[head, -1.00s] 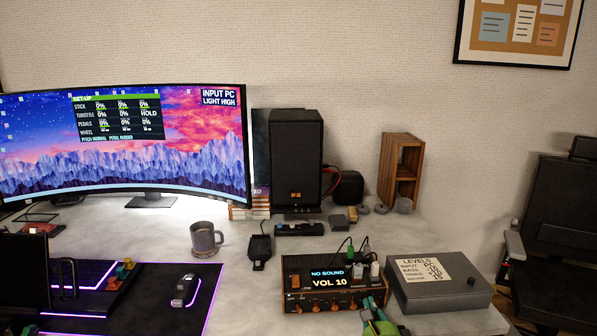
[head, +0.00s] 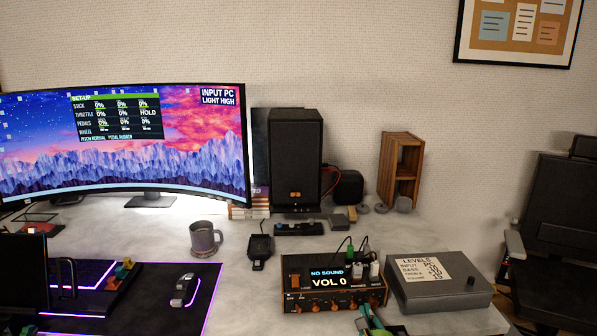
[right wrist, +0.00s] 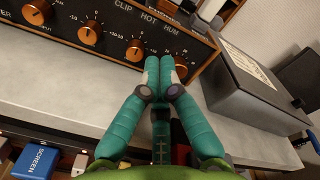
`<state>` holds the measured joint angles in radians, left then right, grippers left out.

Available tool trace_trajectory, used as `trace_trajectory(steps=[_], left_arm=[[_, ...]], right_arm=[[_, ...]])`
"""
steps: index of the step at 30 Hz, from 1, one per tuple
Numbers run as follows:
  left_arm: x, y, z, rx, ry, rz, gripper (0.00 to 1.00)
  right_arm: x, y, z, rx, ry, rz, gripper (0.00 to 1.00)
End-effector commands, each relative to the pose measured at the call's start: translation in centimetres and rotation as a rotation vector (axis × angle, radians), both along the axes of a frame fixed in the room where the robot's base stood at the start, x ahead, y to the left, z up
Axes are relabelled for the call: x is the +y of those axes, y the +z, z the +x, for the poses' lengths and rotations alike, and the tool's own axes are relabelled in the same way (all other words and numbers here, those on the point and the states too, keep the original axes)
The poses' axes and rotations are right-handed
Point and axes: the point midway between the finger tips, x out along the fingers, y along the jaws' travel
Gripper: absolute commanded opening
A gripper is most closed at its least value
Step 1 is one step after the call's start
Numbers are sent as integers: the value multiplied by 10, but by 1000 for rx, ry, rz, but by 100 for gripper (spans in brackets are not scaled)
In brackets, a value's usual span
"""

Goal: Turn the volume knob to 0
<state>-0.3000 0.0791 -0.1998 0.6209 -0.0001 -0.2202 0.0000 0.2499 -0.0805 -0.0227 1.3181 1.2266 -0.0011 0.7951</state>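The amplifier (head: 291,272) stands on the desk. Its screen reads "NO SOUND" and "VOL 0". A row of knobs runs along its front; the right wrist view shows several, one of them an orange-ringed knob (right wrist: 135,50). The rightmost orange-ringed knob, likely the volume knob (right wrist: 181,71), is mostly hidden behind my right fingertips. My right gripper (head: 368,311) is at the lower right front of the amplifier. In the right wrist view its two teal fingers (right wrist: 160,70) are together at that knob; I cannot tell whether they touch it. My left gripper is not in view.
A grey box (head: 455,292) with a levels note stands close to the amplifier's right. A mug (head: 203,238), a small black device (head: 259,250) and a tall speaker (head: 294,155) are to the left and behind. Cables rise from the amplifier's top.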

Motion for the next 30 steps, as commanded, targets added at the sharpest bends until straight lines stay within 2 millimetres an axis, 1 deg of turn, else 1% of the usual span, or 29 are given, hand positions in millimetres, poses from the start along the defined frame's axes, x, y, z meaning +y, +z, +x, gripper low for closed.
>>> trace_trajectory(steps=[1, 3, 10, 13, 23, 26, 29, 30], left_arm=[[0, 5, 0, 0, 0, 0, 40], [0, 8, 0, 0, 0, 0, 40], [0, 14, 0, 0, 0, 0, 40], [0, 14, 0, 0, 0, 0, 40], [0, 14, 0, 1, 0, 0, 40], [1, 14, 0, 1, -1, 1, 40], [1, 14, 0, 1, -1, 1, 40], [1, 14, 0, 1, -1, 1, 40]], right_arm=[[0, 2, -7, 2, 0, -1, 0], [-1, 2, -16, 2, 0, -1, 0], [-2, 1, -40, 1, 1, -1, 0], [-2, 2, -45, -1, 0, -1, 0], [1, 1, -48, 0, 17, -20, 0], [15, 0, -61, 3, 98, -140, 0], [41, -7, -93, 19, 263, -394, 0], [52, -13, -111, 32, 347, -526, 0]])
